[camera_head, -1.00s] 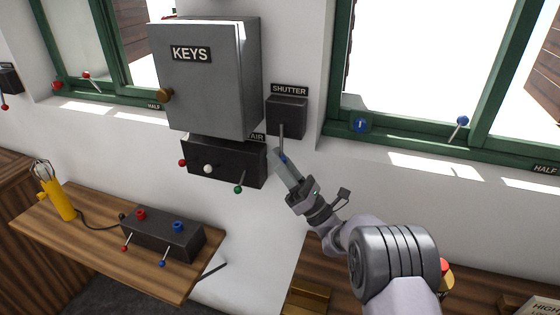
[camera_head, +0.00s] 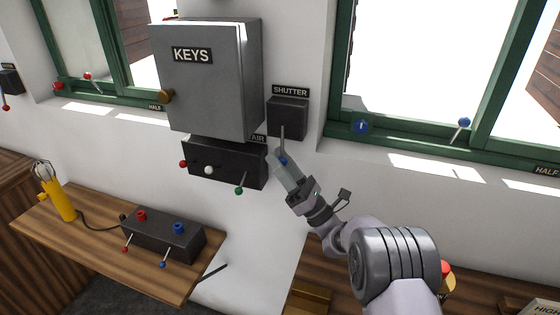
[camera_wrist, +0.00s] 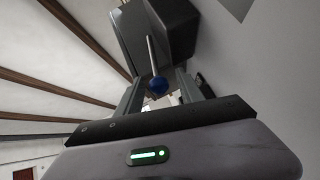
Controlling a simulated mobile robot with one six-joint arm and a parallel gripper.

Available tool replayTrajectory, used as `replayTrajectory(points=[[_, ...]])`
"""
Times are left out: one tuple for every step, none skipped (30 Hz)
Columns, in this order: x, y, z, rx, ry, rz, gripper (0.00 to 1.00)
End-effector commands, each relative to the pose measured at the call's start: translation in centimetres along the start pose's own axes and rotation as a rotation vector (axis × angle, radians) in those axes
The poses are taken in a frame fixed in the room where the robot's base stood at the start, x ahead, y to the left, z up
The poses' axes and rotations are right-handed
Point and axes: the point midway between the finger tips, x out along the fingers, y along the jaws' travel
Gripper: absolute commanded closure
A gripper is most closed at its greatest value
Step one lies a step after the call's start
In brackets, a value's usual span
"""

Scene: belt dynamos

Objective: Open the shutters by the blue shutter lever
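The dark grey shutter box (camera_head: 288,119), under a "SHUTTER" label, is fixed to the white wall between the key cabinet and the right window. Its thin lever (camera_head: 282,133) hangs down and ends in a blue knob (camera_head: 283,161). My gripper (camera_head: 279,156) reaches up to the knob from below right. In the wrist view the blue knob (camera_wrist: 158,86) sits between the two fingers, with a gap seeming to show on each side. The fingers look open and around the knob, not closed on it. The fingers partly cover the knob in the head view.
The grey key cabinet (camera_head: 205,80) and the dark air box (camera_head: 225,163), with its red, white and green knobs, are close on the left. The green window frame (camera_head: 400,145) with another blue-knobbed lever (camera_head: 463,122) is on the right. A wooden shelf (camera_head: 90,245) is lower left.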

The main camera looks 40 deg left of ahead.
Motion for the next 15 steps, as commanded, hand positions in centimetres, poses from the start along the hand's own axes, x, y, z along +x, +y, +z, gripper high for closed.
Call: replayTrajectory(points=[[0.0,0.0,0.0,0.000,0.000,0.000,0.55],[0.0,0.0,0.0,0.000,0.001,-0.001,0.55],[-0.1,0.0,-0.1,0.001,0.001,-0.001,0.55],[-0.1,0.0,-0.1,0.001,0.001,-0.001,0.55],[-0.3,0.0,-0.1,0.001,0.001,-0.001,0.55],[-0.7,-0.1,-0.1,0.002,0.001,-0.001,0.55],[-1.2,-0.1,-0.1,0.001,0.001,-0.002,0.55],[-1.8,-0.1,-0.1,0.002,0.001,-0.003,0.55],[-2.9,-0.2,-0.2,0.003,0.001,-0.005,0.55],[-3.8,-0.2,-0.2,0.004,0.001,-0.006,0.55],[-4.8,-0.2,-0.2,0.002,0.001,-0.005,0.55],[-6.1,-0.2,-0.2,0.002,0.001,-0.005,0.55],[-7.0,-0.2,-0.2,0.003,0.000,-0.005,0.55],[-8.0,-0.2,-0.3,0.002,0.000,-0.004,0.55],[-9.1,-0.2,-0.3,0.003,0.000,-0.004,0.55]])
